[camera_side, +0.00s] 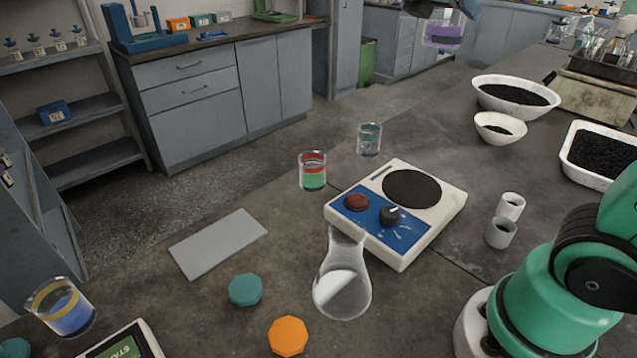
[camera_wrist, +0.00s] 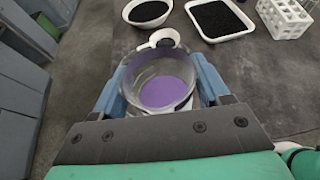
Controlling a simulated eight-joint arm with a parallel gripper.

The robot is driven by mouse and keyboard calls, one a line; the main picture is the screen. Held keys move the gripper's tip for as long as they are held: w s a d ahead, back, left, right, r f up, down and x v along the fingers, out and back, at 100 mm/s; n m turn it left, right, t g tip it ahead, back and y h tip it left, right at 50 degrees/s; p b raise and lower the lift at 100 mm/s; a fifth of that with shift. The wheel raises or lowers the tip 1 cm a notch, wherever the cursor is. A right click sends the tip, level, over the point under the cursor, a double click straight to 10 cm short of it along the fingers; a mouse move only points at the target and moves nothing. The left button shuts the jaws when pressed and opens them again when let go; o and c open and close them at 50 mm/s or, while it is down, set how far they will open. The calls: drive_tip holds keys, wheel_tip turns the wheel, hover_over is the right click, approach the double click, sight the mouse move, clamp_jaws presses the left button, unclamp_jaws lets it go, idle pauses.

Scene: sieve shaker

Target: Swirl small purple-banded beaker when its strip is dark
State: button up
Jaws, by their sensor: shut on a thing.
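My gripper (camera_wrist: 165,88) is shut on the purple-banded beaker (camera_side: 442,32), high above the bench at the top of the side view. The beaker is clear glass with purple liquid (camera_wrist: 167,92), seen from above between the blue fingers in the wrist view. In the side view it looks roughly upright. A white hotplate-like device (camera_side: 430,222) with a black round plate, a red knob and a black knob on a blue panel stands mid-bench. A narrow strip (camera_side: 381,172) on its top looks dark greenish; whether it is lit I cannot tell.
A red-banded beaker (camera_side: 312,172), a teal-banded beaker (camera_side: 369,139) and a flask (camera_side: 342,285) stand around the device. A yellow-banded beaker (camera_side: 64,308) is at lower left. White bowls (camera_side: 515,96) and a tray (camera_side: 600,178) of black grains are at right. A grey plate (camera_side: 218,243) lies flat.

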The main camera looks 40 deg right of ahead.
drive_tip(key=shift+s, duration=0.3)
wheel_tip(320, 180, up, 5)
idle(0.6)
drive_tip(key=shift+s, duration=0.1)
idle(0.3)
